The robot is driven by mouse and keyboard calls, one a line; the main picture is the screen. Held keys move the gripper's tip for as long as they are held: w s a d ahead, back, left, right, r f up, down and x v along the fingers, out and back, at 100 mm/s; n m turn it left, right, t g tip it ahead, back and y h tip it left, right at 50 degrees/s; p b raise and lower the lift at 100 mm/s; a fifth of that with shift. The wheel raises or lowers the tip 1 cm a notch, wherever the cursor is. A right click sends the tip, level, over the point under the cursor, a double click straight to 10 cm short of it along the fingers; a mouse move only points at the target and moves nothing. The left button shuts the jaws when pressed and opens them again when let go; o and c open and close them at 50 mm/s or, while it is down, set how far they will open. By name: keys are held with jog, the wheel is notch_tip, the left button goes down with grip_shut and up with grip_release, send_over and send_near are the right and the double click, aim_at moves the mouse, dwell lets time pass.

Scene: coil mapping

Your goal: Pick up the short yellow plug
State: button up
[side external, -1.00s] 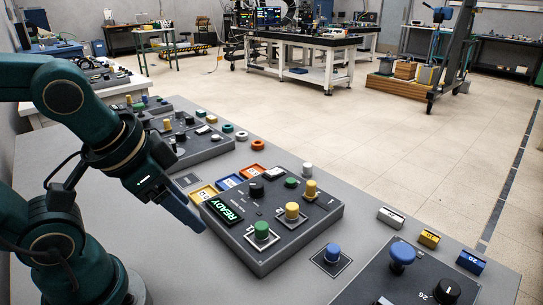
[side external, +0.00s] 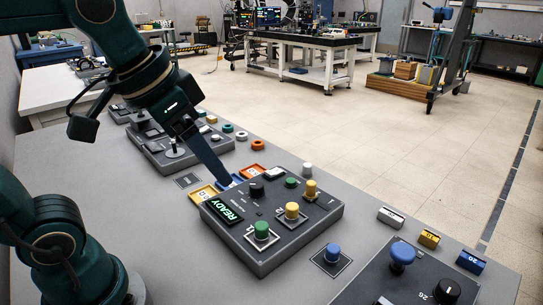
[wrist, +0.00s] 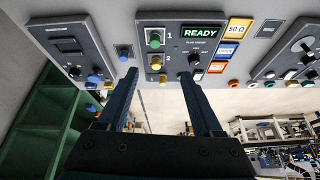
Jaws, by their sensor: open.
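Two yellow plugs stand upright on the dark panel (side external: 265,245) in the side view. The nearer one (side external: 292,211) sits in a square socket beside the green plug (side external: 262,230). The farther one (side external: 311,189) is close to the panel's far right edge. I cannot tell for sure which is the shorter. In the wrist view, yellow plugs show at the socket marked 2 (wrist: 156,62) and just below it (wrist: 163,79). My gripper (side external: 225,181) is open and empty, its fingers near the panel's left edge. In the wrist view its fingertips (wrist: 159,74) are spread on either side of the plugs.
The panel's lit display reads READY (side external: 228,209). A blue plug (side external: 333,253) stands in a separate square holder to the right. Another panel (side external: 400,285) lies at the front right.

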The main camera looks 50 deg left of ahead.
jog(key=w+r+g, duration=0.1)
jog(key=w, duration=0.6)
jog(key=m+g, duration=0.2)
jog(key=g, duration=0.2)
send_over(293, 206)
notch_tip(293, 206, down, 12)
jog(key=shift+f, duration=2.6)
grip_shut()
